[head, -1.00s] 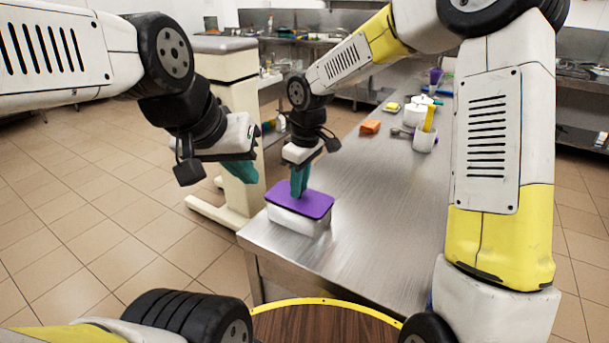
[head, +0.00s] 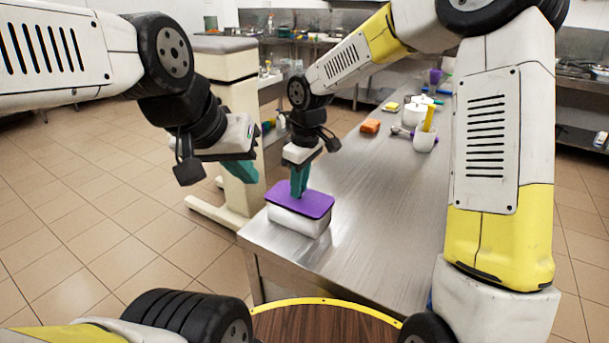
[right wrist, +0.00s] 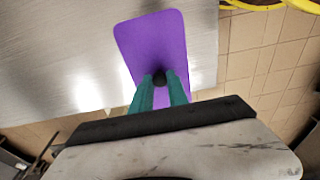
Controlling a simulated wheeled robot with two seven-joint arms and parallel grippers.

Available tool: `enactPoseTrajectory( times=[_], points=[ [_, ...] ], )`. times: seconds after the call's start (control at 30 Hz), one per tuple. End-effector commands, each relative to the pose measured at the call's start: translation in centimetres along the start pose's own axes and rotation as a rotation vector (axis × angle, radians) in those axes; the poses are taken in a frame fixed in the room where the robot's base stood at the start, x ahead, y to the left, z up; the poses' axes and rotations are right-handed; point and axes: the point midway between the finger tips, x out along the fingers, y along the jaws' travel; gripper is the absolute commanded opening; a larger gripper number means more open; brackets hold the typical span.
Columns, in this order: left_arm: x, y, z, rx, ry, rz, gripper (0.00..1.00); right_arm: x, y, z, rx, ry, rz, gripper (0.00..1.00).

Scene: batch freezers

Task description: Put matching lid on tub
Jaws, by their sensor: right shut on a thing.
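A purple lid (head: 308,203) lies flat over a white tub (head: 296,223) at the table's near left corner. Whether its rim is pressed down all round I cannot tell. My right gripper (head: 298,196) points down on the lid from above, shut on the lid's dark knob. The tub is hidden under the lid there. My left gripper (head: 243,172) hangs in the air left of the table, empty; its finger gap is unclear.
The steel table (head: 370,210) is clear to the right of the tub. A beige stand (head: 240,110) is behind my left gripper.

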Motion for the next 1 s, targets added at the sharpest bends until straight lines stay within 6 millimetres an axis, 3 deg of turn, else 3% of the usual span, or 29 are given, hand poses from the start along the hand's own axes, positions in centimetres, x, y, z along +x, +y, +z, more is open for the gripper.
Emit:
enactPoseTrajectory(
  times=[0.87,0.9,1.0],
  points=[
    [0.00,0.00,0.00,0.000,0.000,0.000,0.00,0.24,-0.02,0.02,0.000,0.000,0.000,0.00],
    [0.00,0.00,0.00,0.000,0.000,0.000,0.00,0.24,-0.02,0.02,0.000,0.000,0.000,0.24],
    [0.00,0.00,0.00,0.000,0.000,0.000,0.00,0.24,-0.02,0.02,0.000,0.000,0.000,0.43]
  ],
)
